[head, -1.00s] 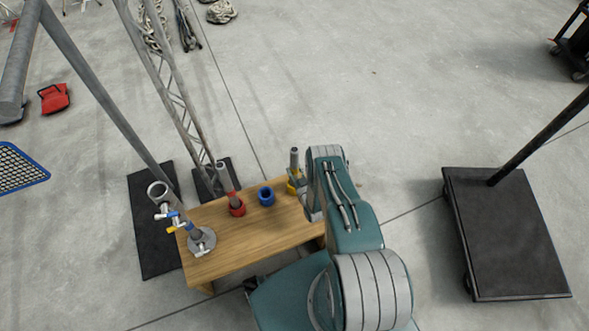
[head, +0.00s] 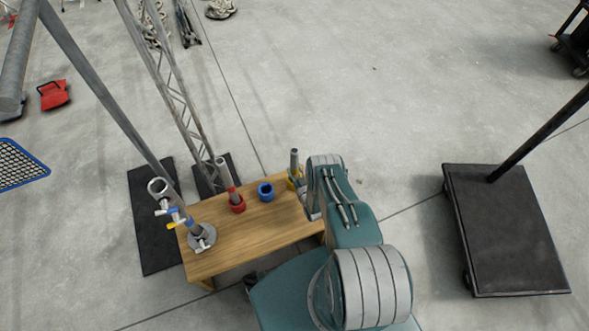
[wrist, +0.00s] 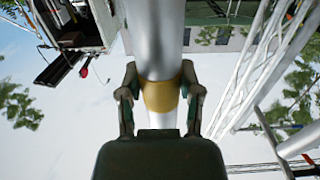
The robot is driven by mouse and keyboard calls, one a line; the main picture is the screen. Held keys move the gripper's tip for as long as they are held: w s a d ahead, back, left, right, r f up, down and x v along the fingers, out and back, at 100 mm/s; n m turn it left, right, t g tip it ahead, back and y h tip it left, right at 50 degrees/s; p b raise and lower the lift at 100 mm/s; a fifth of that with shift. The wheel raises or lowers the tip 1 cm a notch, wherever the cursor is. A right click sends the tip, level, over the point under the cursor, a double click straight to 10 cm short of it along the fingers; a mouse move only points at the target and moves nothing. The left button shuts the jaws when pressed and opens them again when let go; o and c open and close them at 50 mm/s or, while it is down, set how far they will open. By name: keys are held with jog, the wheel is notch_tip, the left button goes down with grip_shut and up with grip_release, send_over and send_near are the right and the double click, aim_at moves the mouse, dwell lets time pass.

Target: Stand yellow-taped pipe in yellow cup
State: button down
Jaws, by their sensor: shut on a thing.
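The grey yellow-taped pipe (head: 294,158) stands about upright at the right back corner of the wooden table. My gripper (wrist: 160,88) is shut on it, with a finger on each side of its yellow tape (wrist: 161,96) in the wrist view. In the head view my gripper (head: 302,181) is partly hidden by my arm. The yellow cup (head: 291,184) shows as a small yellow patch at the pipe's foot, mostly hidden by the gripper. I cannot tell whether the pipe's lower end is inside the cup or just above it.
On the wooden table (head: 250,236), an empty blue cup (head: 266,191) stands left of the yellow one. A red cup (head: 237,203) holds a red-taped pipe (head: 229,178). The table's front right is clear.

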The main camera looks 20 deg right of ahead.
jog(key=shift+f, duration=0.1)
dwell(0.3)
jog(key=shift+c, duration=1)
grip_release()
jog(key=s, duration=1.2)
